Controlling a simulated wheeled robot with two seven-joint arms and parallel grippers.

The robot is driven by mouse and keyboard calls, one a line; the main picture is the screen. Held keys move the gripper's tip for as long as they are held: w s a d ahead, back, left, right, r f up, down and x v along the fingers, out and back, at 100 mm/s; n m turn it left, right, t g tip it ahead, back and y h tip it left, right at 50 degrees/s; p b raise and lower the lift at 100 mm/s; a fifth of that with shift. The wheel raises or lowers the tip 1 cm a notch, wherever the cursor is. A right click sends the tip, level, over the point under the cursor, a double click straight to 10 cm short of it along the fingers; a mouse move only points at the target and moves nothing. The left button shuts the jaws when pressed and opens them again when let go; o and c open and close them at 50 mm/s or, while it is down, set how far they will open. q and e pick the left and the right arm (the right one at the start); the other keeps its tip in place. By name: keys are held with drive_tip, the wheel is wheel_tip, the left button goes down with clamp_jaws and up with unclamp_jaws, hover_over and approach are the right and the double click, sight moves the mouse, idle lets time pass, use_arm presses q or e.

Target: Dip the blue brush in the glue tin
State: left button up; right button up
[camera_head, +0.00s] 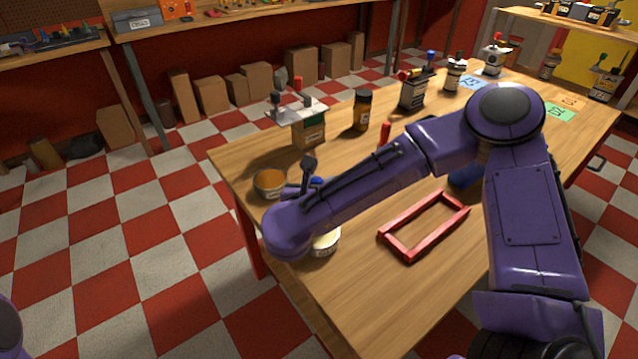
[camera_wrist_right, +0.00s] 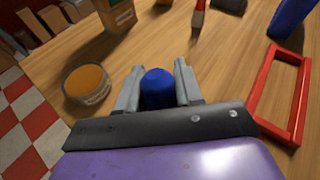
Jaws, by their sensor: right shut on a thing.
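My right gripper (camera_wrist_right: 158,85) is shut on the blue brush (camera_wrist_right: 158,88); its rounded blue end shows between the two fingers in the wrist view. In the head view a bit of the blue brush (camera_head: 319,181) shows beside my purple forearm, which hides most of the gripper; the bristles are hidden. An open tin with amber contents (camera_head: 270,181), which looks like the glue tin, stands near the table's left edge. It also shows in the wrist view (camera_wrist_right: 87,84), left of the gripper and apart from it. My left gripper is out of view.
A pale-topped tin (camera_head: 325,242) stands partly behind my forearm. A red frame (camera_head: 424,226) lies on the table (camera_head: 350,300) to the right. Behind are a box-like stand with tools (camera_head: 308,130), a brown jar (camera_head: 362,110) and a red upright handle (camera_head: 385,133). The front table top is bare.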

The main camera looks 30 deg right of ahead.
drive_tip(key=shift+r+p, duration=2.25)
drive_tip(key=shift+r, duration=1.25)
